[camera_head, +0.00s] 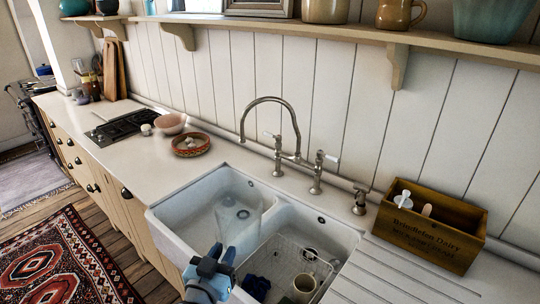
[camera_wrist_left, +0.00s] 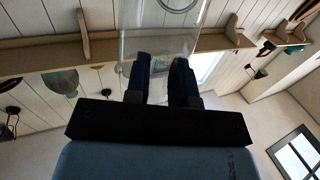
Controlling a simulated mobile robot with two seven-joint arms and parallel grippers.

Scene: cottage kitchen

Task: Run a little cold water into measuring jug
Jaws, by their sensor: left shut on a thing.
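The measuring jug (camera_wrist_left: 160,45) is clear and see-through; in the left wrist view it sits between my two dark fingers. My left gripper (camera_head: 222,254) is shut on it, at the front edge of the sink. In the head view the jug (camera_head: 238,222) shows only as a faint clear shape over the left basin, in front of the gripper. The bridge tap (camera_head: 287,156) has a high curved spout whose end is above the left basin, behind the jug. One white-ended lever (camera_head: 328,158) is on its right, another (camera_head: 270,135) on its left. No water stream shows. My right gripper is out of view.
The double sink (camera_head: 180,235) has a right basin holding a wire rack, a mug (camera_head: 303,287) and a dark blue thing (camera_head: 256,287). A wooden box (camera_head: 432,228) stands right of the tap. A woven bowl (camera_head: 190,145) with pale items stands left. A shelf (camera_head: 350,33) runs above.

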